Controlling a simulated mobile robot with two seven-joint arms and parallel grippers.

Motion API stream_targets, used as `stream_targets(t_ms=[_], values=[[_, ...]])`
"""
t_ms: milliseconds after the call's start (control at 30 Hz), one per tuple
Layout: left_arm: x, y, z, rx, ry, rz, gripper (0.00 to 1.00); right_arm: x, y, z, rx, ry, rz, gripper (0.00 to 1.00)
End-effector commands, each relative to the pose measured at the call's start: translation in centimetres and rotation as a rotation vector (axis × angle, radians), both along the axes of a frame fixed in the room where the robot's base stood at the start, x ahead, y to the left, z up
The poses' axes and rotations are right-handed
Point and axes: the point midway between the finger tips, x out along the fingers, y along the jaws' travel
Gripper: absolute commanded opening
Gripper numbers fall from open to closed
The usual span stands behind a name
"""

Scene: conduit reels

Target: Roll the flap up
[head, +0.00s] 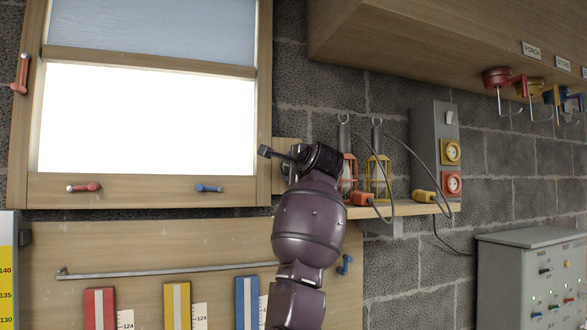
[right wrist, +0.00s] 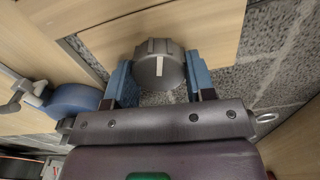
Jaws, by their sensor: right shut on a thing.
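A pale blue-grey flap (head: 150,22) with a wooden bar (head: 150,61) along its lower edge covers the top of the framed window in the head view. The bright pane (head: 145,120) below it is uncovered. My right gripper (head: 283,155) is at a small wooden block (head: 288,125) beside the window's lower right corner. In the right wrist view my right gripper (right wrist: 160,85) has its blue fingers on either side of a ribbed grey knob (right wrist: 158,62) with a white mark, and is shut on it. The arm hides the knob in the head view. My left gripper is not in view.
Red (head: 84,187) and blue (head: 208,188) handles sit on the lower window frame. A shelf (head: 400,209) with two lanterns (head: 377,175) and cables is close right of my arm. A metal rod (head: 165,271) runs below the window.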

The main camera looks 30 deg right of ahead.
Motion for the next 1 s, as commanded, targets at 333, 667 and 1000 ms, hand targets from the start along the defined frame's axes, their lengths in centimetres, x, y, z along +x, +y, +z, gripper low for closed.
stream_targets(t_ms=[333, 667, 1000], values=[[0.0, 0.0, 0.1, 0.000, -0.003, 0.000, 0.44, 0.1, 0.0, -0.2, 0.000, 0.003, 0.001, 0.75], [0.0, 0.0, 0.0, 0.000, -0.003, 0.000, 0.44, -0.3, 0.1, -0.1, -0.001, -0.001, 0.000, 0.75], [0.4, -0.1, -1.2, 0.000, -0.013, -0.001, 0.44, -5.3, 1.2, -0.2, -0.001, -0.003, -0.001, 0.75]])
